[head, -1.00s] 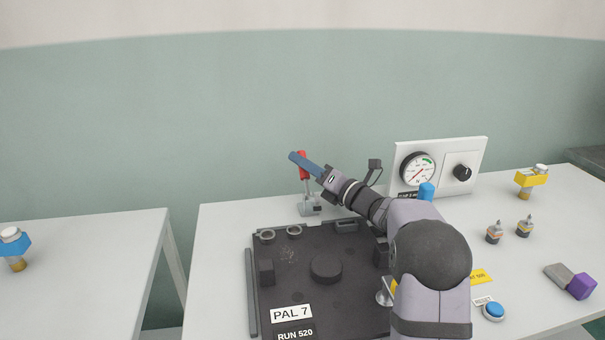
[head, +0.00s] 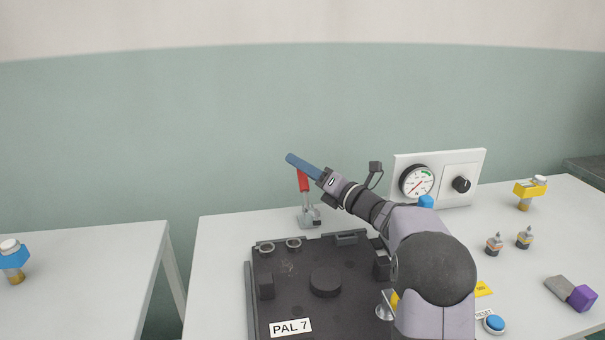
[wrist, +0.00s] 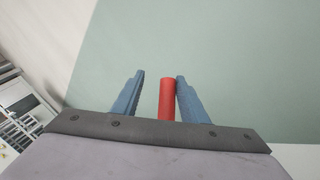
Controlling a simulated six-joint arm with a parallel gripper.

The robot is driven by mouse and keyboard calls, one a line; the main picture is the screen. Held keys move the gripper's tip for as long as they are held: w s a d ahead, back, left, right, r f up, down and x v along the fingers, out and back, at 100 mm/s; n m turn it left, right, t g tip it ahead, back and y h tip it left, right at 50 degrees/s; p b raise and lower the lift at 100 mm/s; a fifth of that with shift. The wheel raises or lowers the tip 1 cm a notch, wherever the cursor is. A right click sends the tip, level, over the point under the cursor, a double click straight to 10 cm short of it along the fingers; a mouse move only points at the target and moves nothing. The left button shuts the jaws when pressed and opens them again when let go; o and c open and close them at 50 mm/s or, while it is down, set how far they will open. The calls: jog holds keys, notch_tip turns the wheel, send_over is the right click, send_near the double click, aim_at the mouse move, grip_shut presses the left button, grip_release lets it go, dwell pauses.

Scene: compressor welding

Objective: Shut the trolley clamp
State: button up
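The trolley clamp (head: 309,217) stands at the back edge of the table, behind the dark pallet. Its red handle (head: 303,181) points upward, nearly upright. My gripper (head: 291,158) is at the top of the handle, its blue fingers crossing over the handle's upper end and hiding it in the head view. In the wrist view my gripper (wrist: 159,82) is open, and the red handle (wrist: 167,100) shows between the two fingers, close to the right one. I cannot tell whether it touches that finger.
The dark pallet (head: 290,305) marked PAL 7 lies before the clamp. A gauge panel (head: 438,177) stands to the right at the back. Small fittings, a blue button (head: 494,323) and a purple block (head: 581,298) lie further right. The air left of the clamp is free.

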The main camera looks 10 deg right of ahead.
notch_tip(320, 180, up, 8)
jog(key=shift+f+p, duration=0.1)
jog(key=shift+p, duration=0.4)
dwell(0.4)
